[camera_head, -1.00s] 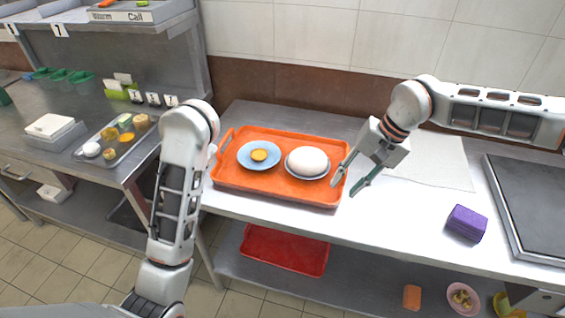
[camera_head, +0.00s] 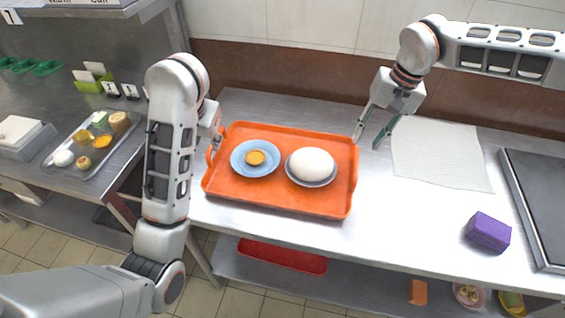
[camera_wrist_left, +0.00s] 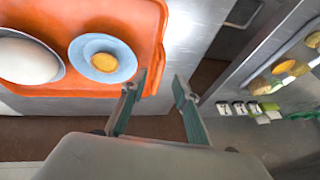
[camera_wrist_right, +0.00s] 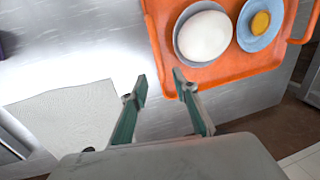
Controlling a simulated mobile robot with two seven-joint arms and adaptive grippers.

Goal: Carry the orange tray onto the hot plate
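The orange tray (camera_head: 325,200) lies flat on the steel counter, carrying a blue plate with a yellow item (camera_head: 255,158) and a bowl with a white rounded item (camera_head: 311,166). The tray also shows in the left wrist view (camera_wrist_left: 152,25) and right wrist view (camera_wrist_right: 270,57). My left gripper (camera_head: 214,136) is at the tray's left handle, partly hidden by my arm; its fingers are open in the left wrist view (camera_wrist_left: 156,88). My right gripper (camera_head: 367,140) is open just beyond the tray's right rim, empty in the right wrist view (camera_wrist_right: 160,86). The dark hot plate (camera_head: 540,195) is at far right.
A purple block (camera_head: 488,232) sits on the counter between tray and hot plate, near the front. A pale cloth (camera_head: 440,155) lies flat behind it. A red tray (camera_head: 282,255) is on the lower shelf. A food tray (camera_head: 70,172) stands on the left table.

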